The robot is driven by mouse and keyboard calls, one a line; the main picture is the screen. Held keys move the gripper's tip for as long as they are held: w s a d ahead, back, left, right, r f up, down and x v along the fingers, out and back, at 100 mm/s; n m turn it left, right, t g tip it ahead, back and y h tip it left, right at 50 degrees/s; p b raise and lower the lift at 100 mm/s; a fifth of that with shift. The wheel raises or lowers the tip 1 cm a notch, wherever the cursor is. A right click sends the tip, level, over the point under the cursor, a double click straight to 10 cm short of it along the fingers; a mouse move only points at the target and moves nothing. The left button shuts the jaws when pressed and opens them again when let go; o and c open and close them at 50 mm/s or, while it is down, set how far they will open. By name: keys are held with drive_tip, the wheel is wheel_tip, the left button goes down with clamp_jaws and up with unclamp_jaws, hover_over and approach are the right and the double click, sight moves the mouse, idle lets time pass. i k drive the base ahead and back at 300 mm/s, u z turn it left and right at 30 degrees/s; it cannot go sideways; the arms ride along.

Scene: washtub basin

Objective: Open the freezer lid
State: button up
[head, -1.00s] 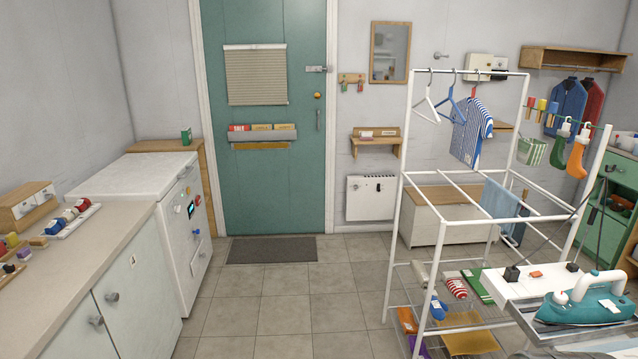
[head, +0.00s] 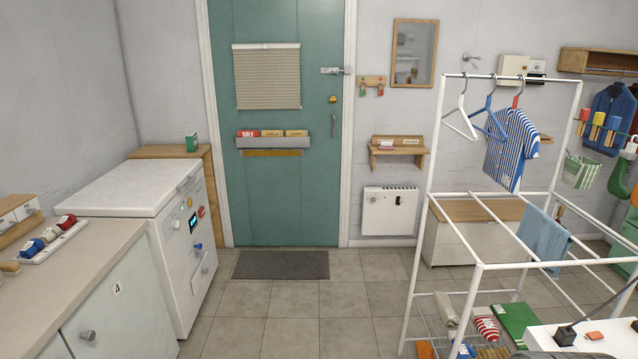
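The white chest freezer (head: 187,250) stands at the left, just past the end of the counter. Its white lid (head: 125,188) lies flat and closed on top. A light handle (head: 188,182) shows at the lid's front edge. The freezer's front faces right and carries a small dark display with blue digits, several coloured knobs and a lower panel. My gripper is not in view, so its state is hidden.
A counter (head: 75,262) with cabinets runs along the near left. A white drying rack (head: 452,200) with hung clothes stands at the right. Open tiled floor (head: 285,310) lies between them, with a dark mat (head: 281,264) before the teal door (head: 275,190).

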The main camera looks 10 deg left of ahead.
sight(136, 187)
drive_tip(key=u, duration=0.2)
drive_tip(key=i, duration=1.45)
drive_tip(key=u, duration=0.55)
drive_tip(key=i, duration=0.75)
drive_tip(key=u, duration=0.65)
drive_tip(key=i, duration=0.8)
drive_tip(key=u, duration=0.8)
drive_tip(key=i, duration=0.9)
drive_tip(key=u, duration=0.4)
